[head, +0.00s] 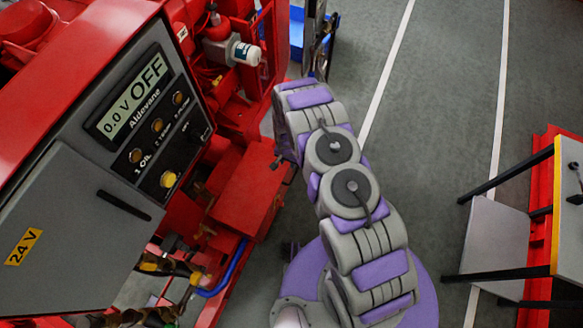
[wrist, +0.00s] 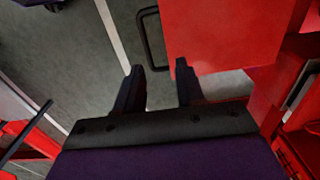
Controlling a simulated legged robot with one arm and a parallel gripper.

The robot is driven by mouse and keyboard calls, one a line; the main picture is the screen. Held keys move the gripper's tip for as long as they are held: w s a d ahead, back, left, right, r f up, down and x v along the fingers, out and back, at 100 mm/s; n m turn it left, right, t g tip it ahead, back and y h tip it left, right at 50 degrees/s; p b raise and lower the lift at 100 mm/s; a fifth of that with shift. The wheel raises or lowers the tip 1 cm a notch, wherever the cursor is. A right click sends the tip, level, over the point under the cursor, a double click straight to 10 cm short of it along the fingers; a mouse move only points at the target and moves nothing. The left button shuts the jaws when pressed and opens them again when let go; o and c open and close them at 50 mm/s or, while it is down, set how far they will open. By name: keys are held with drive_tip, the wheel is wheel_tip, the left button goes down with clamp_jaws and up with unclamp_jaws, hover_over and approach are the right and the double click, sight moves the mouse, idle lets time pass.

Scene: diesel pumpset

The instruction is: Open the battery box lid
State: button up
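A red box (wrist: 225,35) with a flat top fills the upper middle of the wrist view. I take it to be the battery box with its lid down. A black bar handle (wrist: 146,42) stands out from its left side. My gripper (wrist: 160,72) is open and empty. In the head view the red box (head: 246,185) sits low on the pumpset, left of my arm.
A grey control panel (head: 140,110) reads "0.0 V OFF". Below it is a grey cover (head: 75,235) with a "24 V" label and a black handle (head: 123,205). A table-like stand (head: 500,235) is at the right. Grey floor (head: 450,120) with white lines is open between.

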drive_tip(key=shift+s+d+f+y+b, duration=0.1)
drive_tip(key=shift+d+f+b, duration=0.15)
drive_tip(key=shift+f, duration=0.35)
drive_tip(key=shift+s+d+f+y+b, duration=0.1)
drive_tip(key=shift+d+f+b, duration=0.15)
drive_tip(key=shift+f, duration=0.3)
drive_tip(key=shift+s+d+f+y+b, duration=0.15)
drive_tip(key=shift+d+f, duration=0.1)
drive_tip(key=shift+f, duration=0.35)
drive_tip(key=shift+w+r, duration=0.1)
drive_tip(key=shift+w, duration=0.05)
